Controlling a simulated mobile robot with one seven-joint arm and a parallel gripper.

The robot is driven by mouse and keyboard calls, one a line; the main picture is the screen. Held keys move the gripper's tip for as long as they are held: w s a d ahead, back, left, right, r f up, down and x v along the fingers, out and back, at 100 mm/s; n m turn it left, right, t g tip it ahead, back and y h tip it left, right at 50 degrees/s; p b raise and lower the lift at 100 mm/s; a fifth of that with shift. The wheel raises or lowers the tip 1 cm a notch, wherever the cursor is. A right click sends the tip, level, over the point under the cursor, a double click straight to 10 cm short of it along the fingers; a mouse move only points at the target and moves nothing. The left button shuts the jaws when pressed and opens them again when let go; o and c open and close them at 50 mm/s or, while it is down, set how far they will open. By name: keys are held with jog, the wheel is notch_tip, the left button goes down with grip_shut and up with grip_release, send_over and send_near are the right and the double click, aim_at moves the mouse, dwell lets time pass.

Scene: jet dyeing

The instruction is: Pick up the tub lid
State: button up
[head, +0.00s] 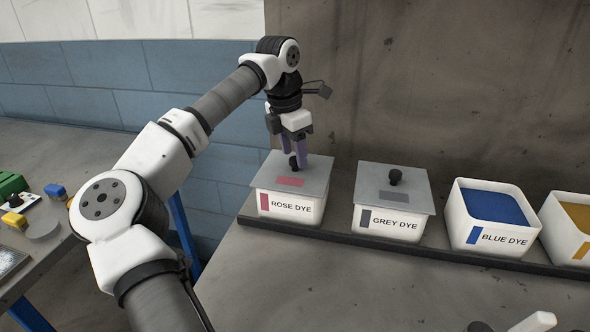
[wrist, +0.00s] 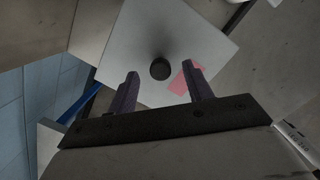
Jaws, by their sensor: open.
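The rose dye tub (head: 290,206) is white and carries a grey square lid (head: 314,178) with a pink patch and a dark knob. The lid also shows in the wrist view (wrist: 165,30), with its round dark knob (wrist: 160,69) just beyond and between the fingertips. My gripper (head: 295,157) is open above this lid, its purple fingers pointing down on either side of the knob. In the wrist view, my gripper (wrist: 163,82) has nothing held between its fingers. The grey dye tub (head: 388,224) has a similar grey lid (head: 413,193) with a black knob (head: 396,176).
The blue dye tub (head: 488,236) and a yellow-filled tub (head: 572,240) stand open to the right. A dark rail (head: 400,248) runs along the tubs' front. A wall rises behind them. A side table at left holds small coloured items. The counter in front is mostly clear.

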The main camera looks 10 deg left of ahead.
jog(key=shift+d+f, duration=0.1)
jog(key=shift+f, duration=0.45)
grip_shut()
jog(key=shift+r, duration=0.1)
